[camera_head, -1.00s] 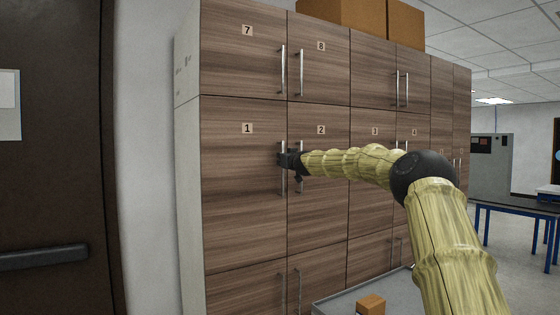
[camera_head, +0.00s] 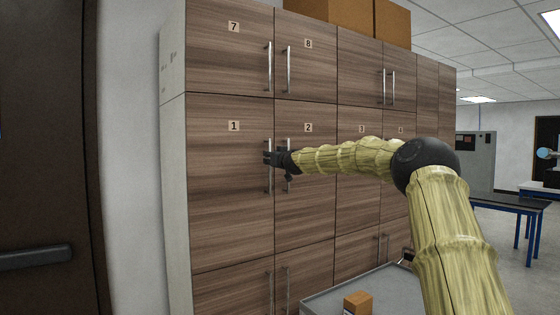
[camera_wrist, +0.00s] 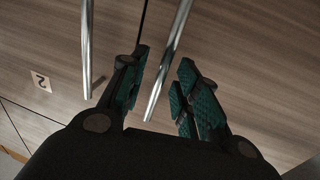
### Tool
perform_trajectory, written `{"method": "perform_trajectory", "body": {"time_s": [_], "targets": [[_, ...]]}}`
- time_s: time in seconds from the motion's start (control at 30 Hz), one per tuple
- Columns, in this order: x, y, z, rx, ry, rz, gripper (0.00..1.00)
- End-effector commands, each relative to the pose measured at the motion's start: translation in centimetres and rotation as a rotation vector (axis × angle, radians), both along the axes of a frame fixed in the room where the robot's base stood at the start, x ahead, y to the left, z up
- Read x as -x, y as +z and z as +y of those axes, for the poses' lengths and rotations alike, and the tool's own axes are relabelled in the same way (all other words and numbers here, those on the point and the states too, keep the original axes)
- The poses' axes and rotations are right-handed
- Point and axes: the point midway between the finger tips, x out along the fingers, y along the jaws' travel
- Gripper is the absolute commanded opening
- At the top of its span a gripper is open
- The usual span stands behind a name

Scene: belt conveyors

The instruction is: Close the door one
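Door one (camera_head: 230,190) is a tall wood-grain cabinet door with a "1" label, and it looks flush with the cabinet front. Its vertical metal handle (camera_head: 268,182) is on its right edge, and also shows in the wrist view (camera_wrist: 168,60). My gripper (camera_head: 270,158) is at this handle, reaching in from the right past door two's handle. In the wrist view my gripper (camera_wrist: 160,95) is open, with the lower end of the handle between its green-padded fingers. I see no clear contact. Door two's handle (camera_wrist: 87,50) is outside the fingers, to the left.
Door two (camera_head: 308,195) is beside door one, with doors seven (camera_head: 228,50) and eight (camera_head: 306,60) above. A grey tray-like surface (camera_head: 325,303) with a small orange box (camera_head: 358,302) is low in front. A dark door (camera_head: 45,150) is at the left. A blue-legged table (camera_head: 510,205) is at the right.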

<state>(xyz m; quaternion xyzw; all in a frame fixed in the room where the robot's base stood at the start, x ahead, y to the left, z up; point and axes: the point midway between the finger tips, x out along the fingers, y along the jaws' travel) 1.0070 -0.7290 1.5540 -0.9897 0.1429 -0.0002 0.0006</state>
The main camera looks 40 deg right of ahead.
Motion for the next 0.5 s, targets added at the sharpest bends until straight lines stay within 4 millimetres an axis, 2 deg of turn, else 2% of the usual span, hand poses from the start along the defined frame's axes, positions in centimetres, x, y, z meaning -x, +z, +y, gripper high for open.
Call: {"method": "perform_trajectory", "body": {"time_s": [0.5], "targets": [[5.0,0.1,1.4,0.0,0.001,-0.001,0.32]]}}
